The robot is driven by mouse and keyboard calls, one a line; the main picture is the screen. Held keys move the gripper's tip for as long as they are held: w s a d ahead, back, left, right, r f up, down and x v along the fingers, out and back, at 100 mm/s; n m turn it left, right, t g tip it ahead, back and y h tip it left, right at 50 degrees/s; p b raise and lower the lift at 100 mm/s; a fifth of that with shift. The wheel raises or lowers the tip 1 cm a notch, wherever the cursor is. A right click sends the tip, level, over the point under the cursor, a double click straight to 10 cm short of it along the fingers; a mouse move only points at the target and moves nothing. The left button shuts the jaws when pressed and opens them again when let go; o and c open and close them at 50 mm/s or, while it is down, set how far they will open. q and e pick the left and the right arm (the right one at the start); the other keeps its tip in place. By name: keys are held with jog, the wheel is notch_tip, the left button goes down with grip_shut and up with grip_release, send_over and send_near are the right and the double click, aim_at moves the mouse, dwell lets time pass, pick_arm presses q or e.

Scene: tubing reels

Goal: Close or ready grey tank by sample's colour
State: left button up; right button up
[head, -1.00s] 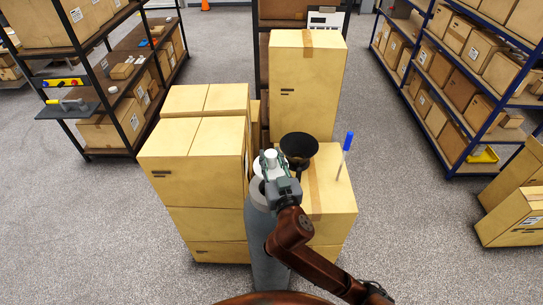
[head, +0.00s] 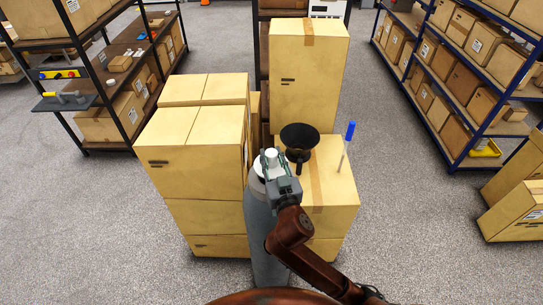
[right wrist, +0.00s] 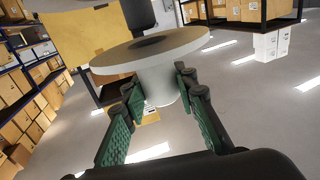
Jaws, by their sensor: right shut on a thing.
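The grey tank (head: 262,235) stands upright in front of the boxes, with a pale rim at its top. My right gripper (head: 272,160) is at the tank's top and is shut on a white cap (head: 271,154). In the right wrist view the cap (right wrist: 150,50) shows as a wide disc with a narrower part between the green fingers (right wrist: 155,100). I cannot tell whether the cap touches the tank. A thin stick with a blue top (head: 350,131), possibly the sample, stands at that box's right side. My left gripper is not in view.
Stacked cardboard boxes (head: 195,145) stand close left of the tank, and a tall box (head: 308,75) stands behind the funnel. The funnel's box (head: 330,190) is close on the right.

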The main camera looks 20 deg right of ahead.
aim_at(272, 168)
jog(key=shift+f+b, duration=0.4)
jog(key=shift+f, duration=0.2)
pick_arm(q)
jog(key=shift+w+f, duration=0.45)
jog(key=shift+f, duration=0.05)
pick_arm(e)
jog(key=shift+f, duration=0.1)
pick_arm(q)
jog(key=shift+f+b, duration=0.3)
jog(key=shift+b, duration=0.1)
pick_arm(e)
jog(key=shift+f, duration=0.35)
jog(key=shift+f+b, duration=1.25)
jog(key=shift+f, duration=0.4)
jog(key=o, duration=1.2)
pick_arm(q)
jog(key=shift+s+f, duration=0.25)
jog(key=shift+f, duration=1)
pick_arm(e)
jog(key=shift+s, duration=0.15)
jog(key=s, duration=1.1)
jog(key=shift+s+a, duration=0.25)
jog(key=shift+s, duration=0.15)
